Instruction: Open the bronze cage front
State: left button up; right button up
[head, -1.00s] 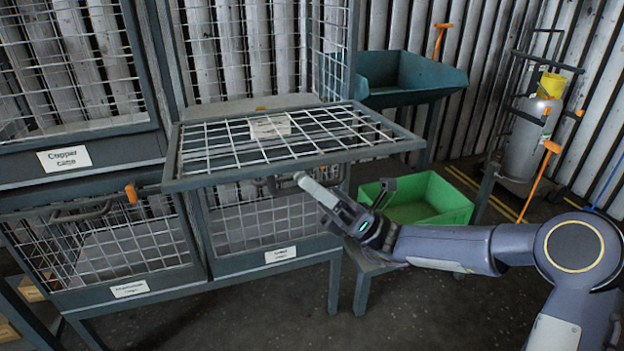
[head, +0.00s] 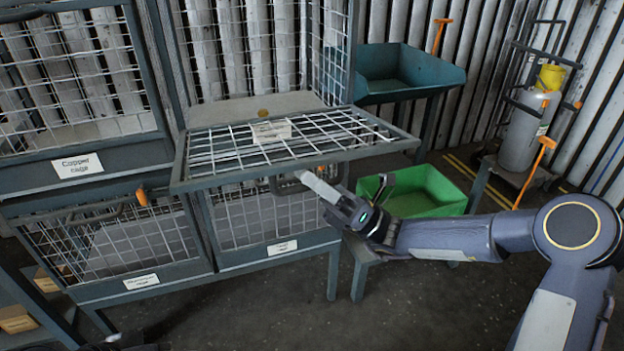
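The wire-mesh front (head: 270,140) of the upper right cage is folded down and juts out nearly level, leaving that cage's opening clear. I take it for the bronze cage front; its white label (head: 272,132) is too small to read. My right gripper (head: 346,182) is below the front's outer edge, near its right half. Its pale finger and dark finger are spread apart with nothing between them. The pale fingertip is close to a dark handle (head: 285,186) under the front; I cannot tell if they touch. A dark piece at the bottom left edge may be my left gripper.
The copper cage (head: 75,110) is at upper left, shut. Two lower cages are shut, the left one with an orange latch (head: 142,196). A green bin (head: 425,192), a teal tray (head: 415,72) and a gas cylinder cart (head: 530,125) stand to the right. Front floor is clear.

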jog(key=v, duration=0.8)
jog(key=shift+d, duration=0.15)
jog(key=b+v, duration=0.1)
jog(key=v, duration=0.7)
jog(key=shift+w+d+f, duration=0.15)
jog(key=shift+w+f, duration=0.25)
jog(key=shift+w, duration=0.1)
dwell(0.4)
